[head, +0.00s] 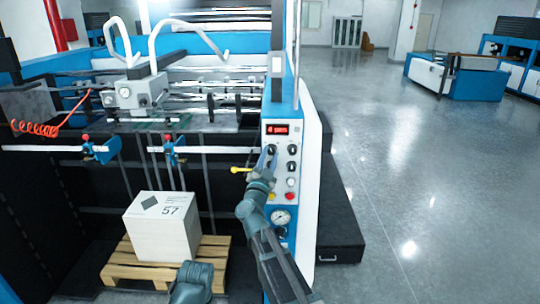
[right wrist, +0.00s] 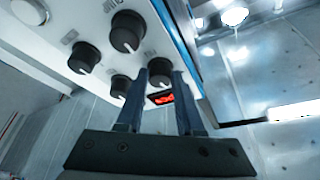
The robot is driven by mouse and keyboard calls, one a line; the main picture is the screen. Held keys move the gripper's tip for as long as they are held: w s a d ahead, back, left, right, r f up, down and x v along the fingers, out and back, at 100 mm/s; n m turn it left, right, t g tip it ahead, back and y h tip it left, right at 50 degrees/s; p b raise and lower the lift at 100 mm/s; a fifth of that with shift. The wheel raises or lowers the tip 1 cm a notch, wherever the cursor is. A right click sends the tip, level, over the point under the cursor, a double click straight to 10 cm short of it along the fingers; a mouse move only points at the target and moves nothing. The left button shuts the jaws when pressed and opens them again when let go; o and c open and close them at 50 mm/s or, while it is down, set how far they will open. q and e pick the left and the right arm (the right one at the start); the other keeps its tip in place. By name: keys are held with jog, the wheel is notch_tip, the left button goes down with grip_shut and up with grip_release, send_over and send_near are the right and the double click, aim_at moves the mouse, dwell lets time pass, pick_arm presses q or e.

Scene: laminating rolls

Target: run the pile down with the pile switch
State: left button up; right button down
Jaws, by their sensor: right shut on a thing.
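The pile is a white block (head: 162,228) marked 57, standing on a wooden pallet (head: 222,251) low inside the machine. The control panel (head: 281,180) on the blue post has a red display (head: 277,129), several black knobs and buttons, and a gauge. My right gripper (head: 268,157) is at the panel's upper-left knob, just under the display. In the right wrist view its fingers (right wrist: 158,98) are shut on a black knob (right wrist: 159,70), partly hidden between them. I cannot read which knob is the pile switch. My left gripper is out of view.
Other knobs (right wrist: 127,32) sit close to my right fingers. A yellow-tipped lever (head: 240,170) sticks out left of the panel. A black step (head: 340,235) stands right of the post, with open grey floor (head: 440,200) beyond.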

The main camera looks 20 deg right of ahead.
jog(key=shift+r+m+g+h+p, duration=0.1)
jog(key=shift+m+g+h+p, duration=0.3)
jog(key=shift+m, duration=0.8)
jog(key=c, duration=0.5)
grip_release()
jog(key=shift+c, duration=0.2)
jog(key=shift+a, duration=0.1)
jog(key=b+v, duration=0.3)
jog(key=v, duration=1)
jog(key=shift+s+a+b, duration=0.25)
jog(key=shift+s+b, duration=0.05)
jog(key=shift+b, duration=0.1)
